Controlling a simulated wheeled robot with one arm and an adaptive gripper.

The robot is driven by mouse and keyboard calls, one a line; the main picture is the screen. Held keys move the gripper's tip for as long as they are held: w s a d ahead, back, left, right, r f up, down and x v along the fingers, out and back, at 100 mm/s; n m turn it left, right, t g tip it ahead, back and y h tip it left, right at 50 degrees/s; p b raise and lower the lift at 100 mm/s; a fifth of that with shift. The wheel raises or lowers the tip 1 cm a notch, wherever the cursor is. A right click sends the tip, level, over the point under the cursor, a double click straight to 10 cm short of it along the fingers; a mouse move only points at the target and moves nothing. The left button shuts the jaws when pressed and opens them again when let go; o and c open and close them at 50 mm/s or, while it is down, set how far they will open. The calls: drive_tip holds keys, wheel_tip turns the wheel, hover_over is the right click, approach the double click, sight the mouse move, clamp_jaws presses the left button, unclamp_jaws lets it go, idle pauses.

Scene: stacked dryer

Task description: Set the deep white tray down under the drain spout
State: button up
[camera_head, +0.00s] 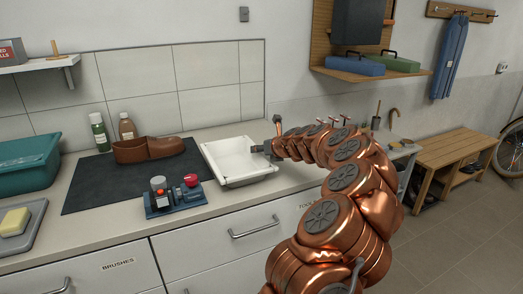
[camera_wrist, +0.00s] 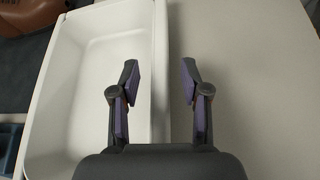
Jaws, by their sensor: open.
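The deep white tray (camera_head: 229,161) stands on the counter to the right of the dark mat. It looks empty in both views; the wrist view shows its inside and right-hand wall (camera_wrist: 161,40). My gripper (camera_head: 258,148) is at the tray's right side. In the wrist view my gripper (camera_wrist: 160,76) is open, with one finger over the inside of the tray and the other outside, the right wall between them. Neither finger visibly presses on the wall. I cannot make out a drain spout in either view.
A brown shoe (camera_head: 148,149) sits on the dark mat (camera_head: 92,190), with bottles behind. A teal bin (camera_head: 28,163) is at left. A wooden bench (camera_head: 463,150) stands on the right-hand floor.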

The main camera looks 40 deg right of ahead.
drive_tip(key=shift+r, duration=0.15)
drive_tip(key=v, duration=1.2)
drive_tip(key=shift+b, duration=0.3)
